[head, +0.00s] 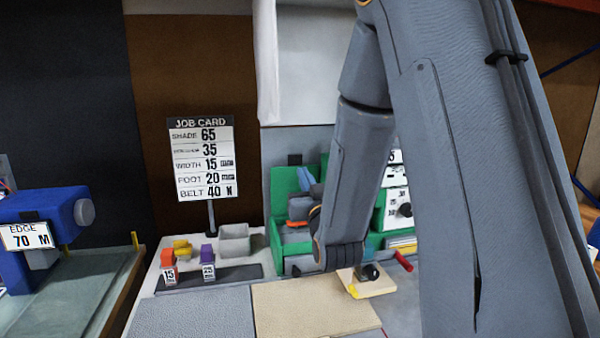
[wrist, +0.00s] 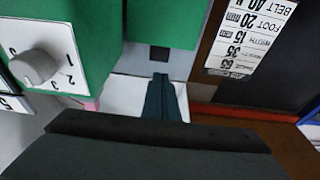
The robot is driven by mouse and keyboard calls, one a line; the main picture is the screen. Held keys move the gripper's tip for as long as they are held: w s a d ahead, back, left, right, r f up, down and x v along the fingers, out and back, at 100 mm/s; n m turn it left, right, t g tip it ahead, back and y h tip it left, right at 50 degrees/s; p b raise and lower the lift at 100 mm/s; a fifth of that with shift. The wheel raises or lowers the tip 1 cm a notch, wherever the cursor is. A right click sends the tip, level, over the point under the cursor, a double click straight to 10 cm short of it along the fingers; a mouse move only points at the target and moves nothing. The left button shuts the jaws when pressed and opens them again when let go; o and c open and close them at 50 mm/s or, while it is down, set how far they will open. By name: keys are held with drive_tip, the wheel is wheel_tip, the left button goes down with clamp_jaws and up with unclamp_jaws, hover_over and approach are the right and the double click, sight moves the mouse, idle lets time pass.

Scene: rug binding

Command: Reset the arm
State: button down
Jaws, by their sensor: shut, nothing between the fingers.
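My arm comes down from the upper right in the head view and covers much of the middle and right. Its lower joint hangs over the back of the workbench, and my gripper cannot be made out there. In the wrist view my gripper (wrist: 163,98) shows as two narrow dark fingers side by side, shut and empty. A dark part of my wrist fills the bottom of that view. The fingers point towards a pale surface and a green unit (wrist: 102,25), apart from the white dial plate (wrist: 45,55) with its grey knob.
A job card (head: 203,160) stands on a post behind a grey bin (head: 234,240) and small coloured blocks. A tan board (head: 310,305) and grey mat (head: 190,315) lie in front. A blue machine (head: 45,225) is at left. A green rack (head: 277,225) stands by my arm.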

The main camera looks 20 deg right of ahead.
drive_tip(key=s+a+f+g, duration=0.1)
drive_tip(key=s+f+g, duration=0.4)
drive_tip(key=s+f, duration=0.1)
drive_tip(key=s+a+f+g+y+p, duration=0.1)
drive_tip(key=s+f+g, duration=0.4)
drive_tip(key=s+f, duration=0.1)
drive_tip(key=s+a+f+g+p, duration=0.1)
drive_tip(key=s+a+f+g, duration=0.1)
drive_tip(key=s+f+g, duration=0.3)
drive_tip(key=shift+s+a+f+n+y, duration=0.1)
drive_tip(key=shift+s+f+n+y, duration=0.25)
drive_tip(key=shift+s+f, duration=0.65)
drive_tip(key=s+a+g, duration=0.1)
drive_tip(key=s+g, duration=0.4)
drive_tip(key=s, duration=0.6)
drive_tip(key=shift+s+r+g, duration=0.3)
drive_tip(key=shift+s, duration=0.05)
